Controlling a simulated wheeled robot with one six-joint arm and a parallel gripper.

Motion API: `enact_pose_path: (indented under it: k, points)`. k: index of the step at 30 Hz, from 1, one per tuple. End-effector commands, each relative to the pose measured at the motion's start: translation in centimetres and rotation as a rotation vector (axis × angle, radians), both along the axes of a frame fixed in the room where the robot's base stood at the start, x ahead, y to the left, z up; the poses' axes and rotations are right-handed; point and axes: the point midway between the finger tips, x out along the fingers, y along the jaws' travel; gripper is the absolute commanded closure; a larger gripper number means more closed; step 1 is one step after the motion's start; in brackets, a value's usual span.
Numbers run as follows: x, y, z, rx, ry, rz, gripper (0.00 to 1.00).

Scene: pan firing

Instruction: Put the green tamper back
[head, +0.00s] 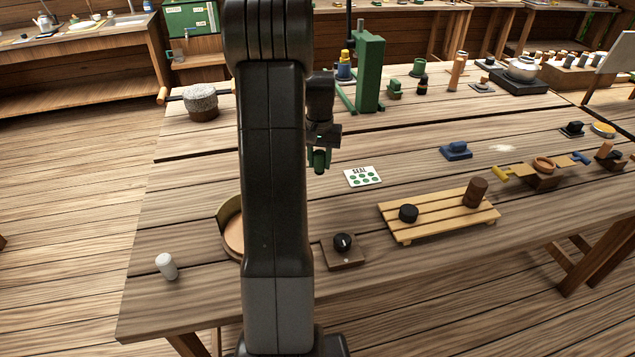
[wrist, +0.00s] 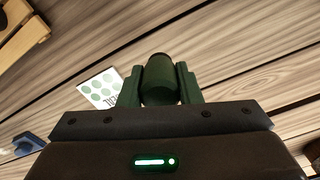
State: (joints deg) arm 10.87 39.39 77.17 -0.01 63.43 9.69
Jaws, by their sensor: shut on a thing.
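The green tamper (wrist: 160,80) is a dark green cylinder held between the two green fingers of my gripper (wrist: 160,92) in the wrist view. In the head view my gripper (head: 319,163) points down above the table, left of and a little above the white SEAL card (head: 362,177). The tamper's lower end is hard to make out there. The card with green dots also shows in the wrist view (wrist: 101,88), left of the tamper. My arm hides part of the table behind it.
A green press (head: 369,72) stands behind my gripper. A wooden slatted rack (head: 440,220) holds a black knob and a brown cylinder. A dial on a wooden block (head: 343,250), a round tray (head: 231,228) and a white cylinder (head: 166,265) are nearer. A blue block (head: 456,150) lies right.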

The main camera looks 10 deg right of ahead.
Motion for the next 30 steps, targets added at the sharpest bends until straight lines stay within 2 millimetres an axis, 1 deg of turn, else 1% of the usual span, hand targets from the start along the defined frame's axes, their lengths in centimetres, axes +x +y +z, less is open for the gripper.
enact_pose_path:
  k: [1, 4, 6, 11, 15, 18, 25, 29, 30]
  points:
    - [-0.1, 0.0, -1.1, 0.001, 0.005, 0.0, 0.92]
    - [-0.1, 0.0, -2.9, 0.001, 0.005, 0.0, 0.92]
    - [0.0, 0.0, -3.6, 0.001, 0.002, 0.0, 0.92]
    - [0.0, 0.0, -4.8, 0.001, 0.002, 0.0, 0.92]
    - [-0.1, 0.0, -6.8, 0.001, 0.005, 0.0, 0.92]
    - [0.0, 0.0, -7.9, 0.001, 0.003, 0.0, 0.92]
    - [0.0, 0.0, -8.0, 0.0, 0.0, 0.0, 0.92]
    - [0.0, 0.0, -8.4, 0.0, 0.0, 0.0, 0.92]
    - [0.0, 0.0, -8.2, 0.0, 0.0, 0.0, 0.61]
